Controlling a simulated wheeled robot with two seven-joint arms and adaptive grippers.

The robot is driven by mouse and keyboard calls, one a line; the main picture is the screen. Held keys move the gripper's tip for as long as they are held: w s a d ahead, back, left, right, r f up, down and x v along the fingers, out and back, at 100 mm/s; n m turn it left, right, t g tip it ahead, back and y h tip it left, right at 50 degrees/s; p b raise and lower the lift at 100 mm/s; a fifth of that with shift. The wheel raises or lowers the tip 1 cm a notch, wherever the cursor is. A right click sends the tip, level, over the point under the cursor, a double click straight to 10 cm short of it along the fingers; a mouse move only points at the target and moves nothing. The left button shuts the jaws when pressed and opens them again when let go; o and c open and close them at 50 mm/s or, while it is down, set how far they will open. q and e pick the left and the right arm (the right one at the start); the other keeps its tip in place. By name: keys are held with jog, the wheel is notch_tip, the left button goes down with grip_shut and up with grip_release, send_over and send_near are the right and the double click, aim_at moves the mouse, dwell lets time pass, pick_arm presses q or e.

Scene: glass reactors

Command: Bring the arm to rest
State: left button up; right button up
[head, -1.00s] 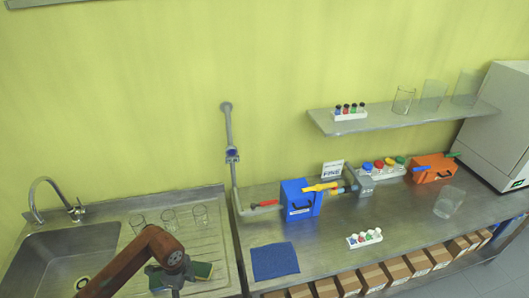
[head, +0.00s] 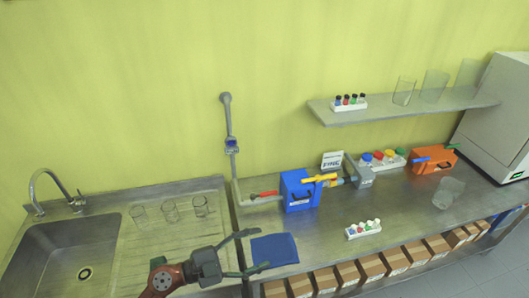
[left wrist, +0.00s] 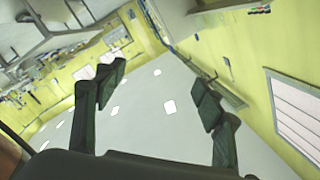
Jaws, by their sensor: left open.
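My left gripper (head: 260,250) shows at the bottom of the head view, in front of the drainboard's right edge. Its two dark green fingers are spread apart and point right, towards the blue mat (head: 275,250), with nothing between them. The reddish-brown part of my left arm (head: 158,285) comes in at the bottom edge. My right gripper is in neither view.
A blue box (head: 298,190), a vial rack (head: 363,230) and an orange box (head: 433,160) stand on the bench. A wall shelf (head: 420,108) holds glassware.

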pick_arm(q)
jog(key=w+a+r+n+t+y, duration=0.1)
jog(key=w+a+r+n+t, duration=0.45)
jog(key=a+r+t, duration=0.2)
jog(key=w+a+f+n+t+y, duration=0.2)
jog(key=a+n+t+y, duration=0.6)
jog(key=a, duration=0.4)
jog(key=s+a+f+n+g+y, duration=0.2)
jog(key=a+f+n+g+y, duration=0.3)
jog(key=a+f, duration=0.3)
jog(key=s+a+f+n+g+y, duration=0.2)
jog(key=a+f+n+g+y, duration=0.15)
jog(key=a+f+y, duration=0.35)
jog(key=s+d+f+g+h, duration=0.3)
jog(key=s+f+g, duration=0.7)
jog(key=s+f, duration=1.3)
notch_tip(320, 180, down, 37)
jog(key=s+g+h+b, duration=0.1)
jog(key=s+b, duration=0.1)
jog(key=b, duration=0.5)
jog(key=s+f+m+g+b, duration=0.1)
jog(key=s+f+b, duration=0.4)
jog(key=s+f, duration=1.4)
notch_tip(320, 180, down, 3)
jog(key=shift+a+f+g+b, duration=0.1)
jog(key=shift+a+g+b, duration=0.05)
jog(key=shift+g+b, duration=0.2)
